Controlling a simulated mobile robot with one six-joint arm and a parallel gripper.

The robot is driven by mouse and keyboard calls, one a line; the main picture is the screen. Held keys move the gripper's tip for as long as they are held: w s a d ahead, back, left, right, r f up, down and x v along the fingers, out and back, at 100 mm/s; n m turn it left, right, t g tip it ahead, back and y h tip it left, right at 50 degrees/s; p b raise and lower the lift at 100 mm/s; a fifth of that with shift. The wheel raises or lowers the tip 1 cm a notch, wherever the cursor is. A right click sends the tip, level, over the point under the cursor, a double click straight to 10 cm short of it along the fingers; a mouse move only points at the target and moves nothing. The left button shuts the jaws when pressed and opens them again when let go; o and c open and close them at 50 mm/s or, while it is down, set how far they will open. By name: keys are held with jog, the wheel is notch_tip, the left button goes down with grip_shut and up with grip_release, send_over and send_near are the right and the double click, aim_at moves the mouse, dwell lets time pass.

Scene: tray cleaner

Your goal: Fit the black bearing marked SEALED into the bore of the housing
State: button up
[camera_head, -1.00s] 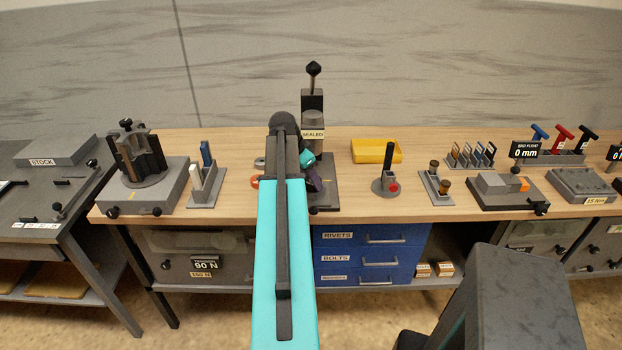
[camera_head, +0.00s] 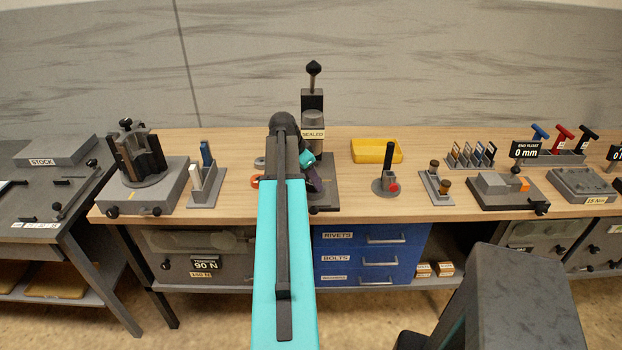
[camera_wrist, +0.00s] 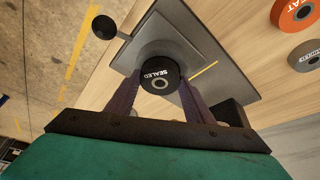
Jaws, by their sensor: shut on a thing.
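The black bearing marked SEALED (camera_wrist: 159,76) sits between the two purple fingers of my gripper (camera_wrist: 160,84) in the wrist view, its lettered face toward the camera. The gripper is shut on it. In the head view my arm hides the bearing and most of the housing; the press stand (camera_head: 313,103) with a SEALED label rises behind my gripper.
An orange ring (camera_wrist: 296,14) and a grey ring (camera_wrist: 306,53) lie on the bench to the right in the wrist view. A black ball-ended lever (camera_wrist: 104,27) sticks out near the housing.

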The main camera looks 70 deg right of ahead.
jog(key=shift+f, duration=0.3)
jog(key=shift+r, duration=0.45)
dwell(0.5)
jog(key=shift+d, duration=0.15)
jog(key=shift+f+b, duration=0.3)
jog(key=shift+f, duration=0.05)
dwell(1.8)
jog(key=shift+r, duration=0.4)
dwell(0.7)
